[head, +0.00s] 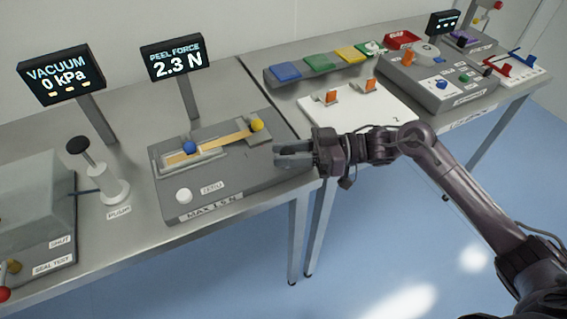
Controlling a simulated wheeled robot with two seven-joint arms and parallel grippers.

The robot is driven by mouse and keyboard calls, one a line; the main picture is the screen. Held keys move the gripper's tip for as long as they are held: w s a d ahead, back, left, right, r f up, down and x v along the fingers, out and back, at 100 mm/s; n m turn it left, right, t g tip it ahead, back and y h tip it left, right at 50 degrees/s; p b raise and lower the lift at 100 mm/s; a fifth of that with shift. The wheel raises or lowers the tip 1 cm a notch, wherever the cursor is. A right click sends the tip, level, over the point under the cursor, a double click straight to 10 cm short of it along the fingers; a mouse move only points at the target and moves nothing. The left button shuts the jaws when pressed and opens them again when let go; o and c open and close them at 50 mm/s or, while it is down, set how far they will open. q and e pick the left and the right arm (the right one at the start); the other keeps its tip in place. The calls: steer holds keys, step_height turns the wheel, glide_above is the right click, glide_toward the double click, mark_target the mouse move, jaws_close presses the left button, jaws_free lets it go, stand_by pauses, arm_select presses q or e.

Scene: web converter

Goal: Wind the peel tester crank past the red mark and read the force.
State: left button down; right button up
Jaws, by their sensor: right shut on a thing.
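The peel tester (225,205) is a grey box near the table's front edge. On top is a yellow strip (215,143) with a blue knob (190,147) and a yellow knob (257,124) at its ends. The peel force display (177,62) behind it reads 2.3 N. My right gripper (284,154) is at the tester's right end, shut on what appears to be the crank handle, mostly hidden by the fingers. I cannot make out the red mark. My left gripper is out of view.
A white ZERO button (184,195) sits on the tester's front left. A plunger (103,175) and the vacuum display (62,77), reading 0 kPa, stand to the left. A white board (360,112) with orange clips lies on the right-hand table.

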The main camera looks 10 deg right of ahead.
steer(key=shift+d+n+g+b, duration=0.25)
steer(key=shift+n+g+b, duration=0.35)
steer(key=shift+g+b, duration=0.35)
steer(key=o, duration=0.9)
steer(key=shift+o, duration=0.2)
steer(key=d+b, duration=0.2)
steer(key=d, duration=0.5)
steer(key=shift+w+d, duration=0.15)
steer(key=shift+d, duration=0.25)
